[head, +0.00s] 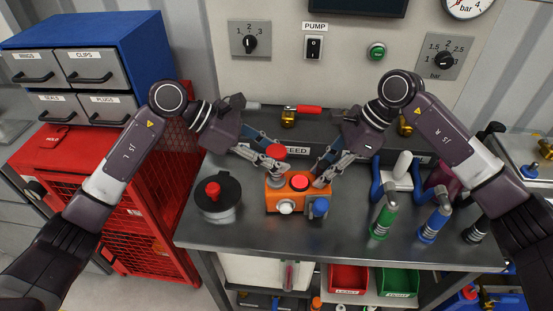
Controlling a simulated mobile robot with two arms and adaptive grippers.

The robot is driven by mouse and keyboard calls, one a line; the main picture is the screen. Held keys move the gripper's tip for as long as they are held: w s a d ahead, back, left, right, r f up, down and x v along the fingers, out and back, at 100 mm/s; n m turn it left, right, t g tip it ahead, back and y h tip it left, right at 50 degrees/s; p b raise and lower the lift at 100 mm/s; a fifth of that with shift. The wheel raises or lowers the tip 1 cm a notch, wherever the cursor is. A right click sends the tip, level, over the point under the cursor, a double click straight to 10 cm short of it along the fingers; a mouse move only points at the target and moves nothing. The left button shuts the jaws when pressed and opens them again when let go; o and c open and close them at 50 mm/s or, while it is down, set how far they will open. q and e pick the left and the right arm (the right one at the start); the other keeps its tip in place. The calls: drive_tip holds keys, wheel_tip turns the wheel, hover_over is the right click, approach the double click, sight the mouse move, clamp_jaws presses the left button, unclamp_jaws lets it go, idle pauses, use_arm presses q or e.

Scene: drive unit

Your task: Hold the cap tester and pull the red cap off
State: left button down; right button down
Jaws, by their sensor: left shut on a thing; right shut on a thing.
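The cap tester (283,196) is an orange box on the grey bench, with a red round part (300,181) on top, a white knob on its front and a blue cap (319,206) at its right front. A red cap (276,150) shows higher, above the tester's left end. My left gripper (275,165) is shut on this red cap, its fingers just below the red disc. Whether the cap still touches the tester is hidden by the fingers. My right gripper (319,181) is shut on the tester at its upper right side.
A dark round pot (218,203) with a red knob stands left of the tester. A green-handled tool (383,222) and a blue-handled tool (432,224) stand at right. Behind are a red-handled valve (302,109) and the panel. The front bench strip is clear.

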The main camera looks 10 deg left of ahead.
use_arm(q)
drive_tip(key=shift+r, duration=0.15)
use_arm(e)
drive_tip(key=shift+f, duration=0.15)
use_arm(q)
drive_tip(key=shift+r, duration=2.3)
use_arm(e)
drive_tip(key=c, duration=1.6)
unclamp_jaws()
